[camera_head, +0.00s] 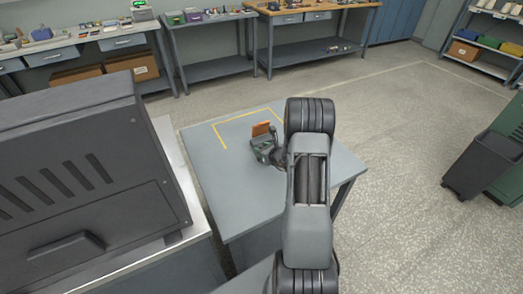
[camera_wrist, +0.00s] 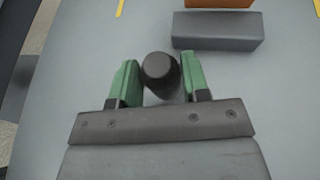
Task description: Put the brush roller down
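My gripper (camera_wrist: 155,80) shows in the wrist view, its two green fingers on either side of a dark, round-ended cylinder, which I take to be the brush roller (camera_wrist: 160,70). In the head view, my arm covers much of the gripper area and I cannot make out the roller clearly.
A grey block (camera_wrist: 218,30) lies ahead and right of the fingers, with an orange piece (camera_wrist: 218,3) behind it; the orange piece also shows in the head view (camera_head: 262,128). Yellow tape (camera_head: 225,122) marks the grey table (camera_head: 238,200). A dark machine (camera_head: 85,185) stands left. Front-left tabletop is clear.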

